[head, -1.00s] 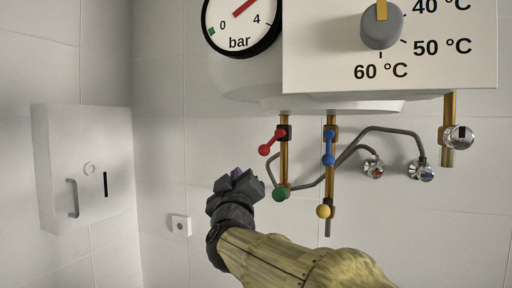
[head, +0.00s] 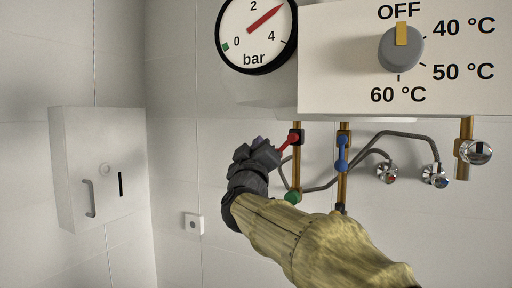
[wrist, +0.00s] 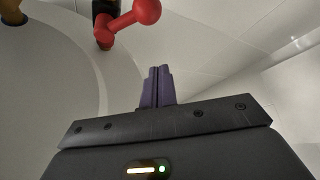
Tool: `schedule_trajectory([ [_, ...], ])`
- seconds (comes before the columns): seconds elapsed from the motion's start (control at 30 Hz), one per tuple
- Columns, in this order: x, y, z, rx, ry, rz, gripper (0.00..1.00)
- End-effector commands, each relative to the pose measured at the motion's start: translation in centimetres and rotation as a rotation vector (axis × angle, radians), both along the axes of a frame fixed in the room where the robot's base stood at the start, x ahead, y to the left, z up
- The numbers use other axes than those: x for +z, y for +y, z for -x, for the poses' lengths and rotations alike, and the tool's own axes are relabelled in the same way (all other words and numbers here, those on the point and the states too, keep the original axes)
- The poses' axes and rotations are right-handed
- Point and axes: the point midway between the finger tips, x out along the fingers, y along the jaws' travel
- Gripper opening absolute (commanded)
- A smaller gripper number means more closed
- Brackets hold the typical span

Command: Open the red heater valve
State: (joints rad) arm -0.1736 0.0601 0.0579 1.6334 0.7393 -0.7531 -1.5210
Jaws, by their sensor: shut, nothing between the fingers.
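The red valve handle (head: 287,144) is a lever on the left copper pipe under the heater. It slants down to the left from its pivot, and its ball end is hidden behind my gripper (head: 262,146) in the head view. In the wrist view the red handle (wrist: 128,20) and its round knob show at the top, beyond the fingertips. My gripper's purple fingers (wrist: 159,72) are pressed together and empty. A gap shows between the fingertips and the knob in the wrist view; I cannot tell its depth.
A blue lever (head: 342,153) is on the pipe to the right. A green ball (head: 293,197) hangs below the red valve. Grey hoses run to chrome taps (head: 387,173). The heater panel (head: 320,95) is above, and a white wall box (head: 90,165) is at left.

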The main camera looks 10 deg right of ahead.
Motion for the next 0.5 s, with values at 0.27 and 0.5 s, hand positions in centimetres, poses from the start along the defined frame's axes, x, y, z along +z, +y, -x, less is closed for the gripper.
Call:
schedule_trajectory([
  [0.27,1.8,-1.1,-3.4,-0.001,0.001,0.0,0.0],
  [0.5,0.3,-2.4,-3.5,-0.002,0.003,0.0,0.0],
])
